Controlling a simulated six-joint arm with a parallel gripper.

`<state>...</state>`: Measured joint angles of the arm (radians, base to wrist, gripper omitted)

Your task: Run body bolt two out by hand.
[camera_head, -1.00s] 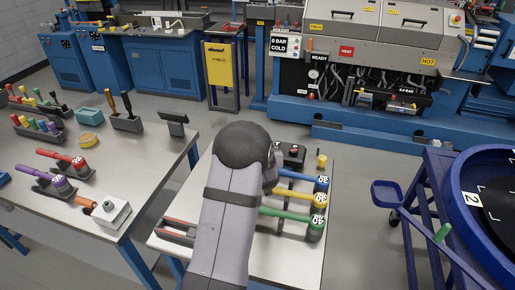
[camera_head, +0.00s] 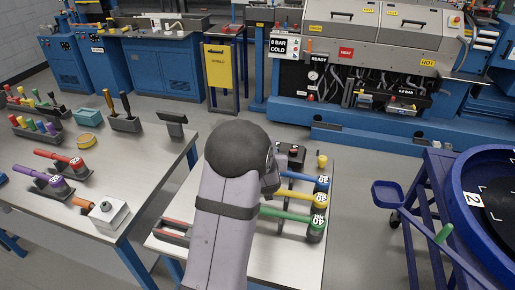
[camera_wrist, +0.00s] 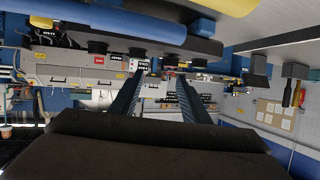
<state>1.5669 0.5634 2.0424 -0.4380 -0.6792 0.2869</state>
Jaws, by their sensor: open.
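The machine (camera_head: 375,50) stands at the back with READY, HOT and COLD signs. I cannot pick out body bolt two on it; parts there are too small to tell. My arm rises in front of the right bench in the head view and hides my gripper there. In the wrist view my gripper (camera_wrist: 162,82) shows two dark fingers apart with nothing between them. Beyond them are small machine parts and signs, too small to read surely.
The right bench (camera_head: 270,265) holds blue (camera_head: 305,179), yellow (camera_head: 300,197) and green (camera_head: 285,215) handled tools. The left bench (camera_head: 150,165) carries several tools and a white box (camera_head: 109,215). A blue drum (camera_head: 465,175) marked 2 stands at right. Grey floor lies between.

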